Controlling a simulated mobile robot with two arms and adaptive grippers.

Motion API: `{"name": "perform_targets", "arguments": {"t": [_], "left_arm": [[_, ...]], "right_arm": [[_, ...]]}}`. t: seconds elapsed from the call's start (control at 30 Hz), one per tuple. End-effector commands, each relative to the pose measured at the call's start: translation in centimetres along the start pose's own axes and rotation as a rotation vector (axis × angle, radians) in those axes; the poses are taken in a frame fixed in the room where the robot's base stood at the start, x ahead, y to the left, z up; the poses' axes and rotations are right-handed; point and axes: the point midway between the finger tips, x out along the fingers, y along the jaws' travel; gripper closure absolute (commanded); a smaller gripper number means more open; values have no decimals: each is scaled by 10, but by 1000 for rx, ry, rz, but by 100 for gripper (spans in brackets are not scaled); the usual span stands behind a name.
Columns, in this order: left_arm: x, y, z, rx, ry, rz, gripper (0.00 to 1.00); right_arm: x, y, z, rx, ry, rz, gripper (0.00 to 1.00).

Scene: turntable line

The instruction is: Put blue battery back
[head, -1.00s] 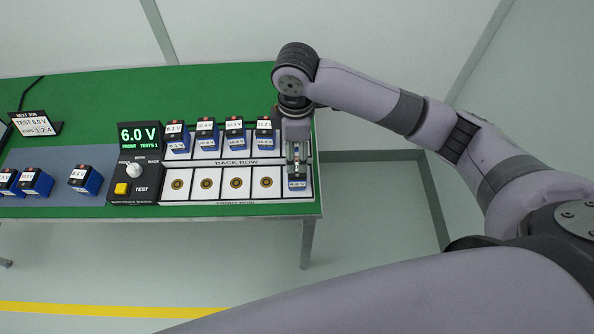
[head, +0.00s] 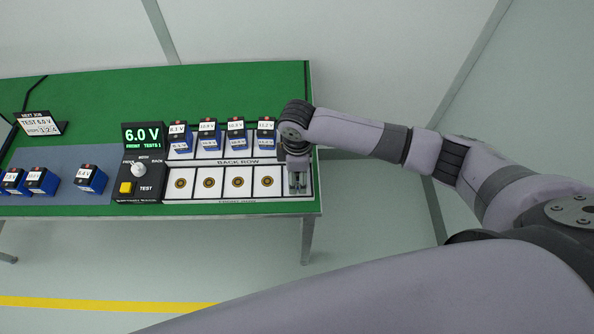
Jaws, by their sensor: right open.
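Several blue batteries with white voltage labels stand in the back row of the tester, such as the one at its right (head: 266,134). My right gripper (head: 297,189) is open, pointing down over the rightmost cell of the front row. I see no battery there; the gripper covers most of that cell, so I cannot tell if one is under it. The other front-row cells (head: 208,183) are empty, with round contacts showing. Three more blue batteries lie on the grey-blue mat (head: 70,158) at the left, including one nearest the tester (head: 91,179). My left gripper is out of view.
The tester's control box (head: 140,165) reads 6.0 V and has a knob (head: 138,169) and a yellow button (head: 127,188). A job sign (head: 40,124) stands at the left. The green table (head: 230,85) is clear behind the rows; its right edge is close to my right gripper.

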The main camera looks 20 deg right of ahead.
Motion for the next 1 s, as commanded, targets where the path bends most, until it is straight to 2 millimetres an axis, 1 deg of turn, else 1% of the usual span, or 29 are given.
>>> {"name": "perform_targets", "arguments": {"t": [0.1, 0.87, 1.0], "left_arm": [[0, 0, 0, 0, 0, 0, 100], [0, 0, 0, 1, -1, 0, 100], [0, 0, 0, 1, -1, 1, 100]], "right_arm": [[0, 0, 0, 0, 0, 0, 43], [-2, 1, -1, 0, 2, 1, 94], [-2, 1, -1, 0, 2, 1, 95]]}}
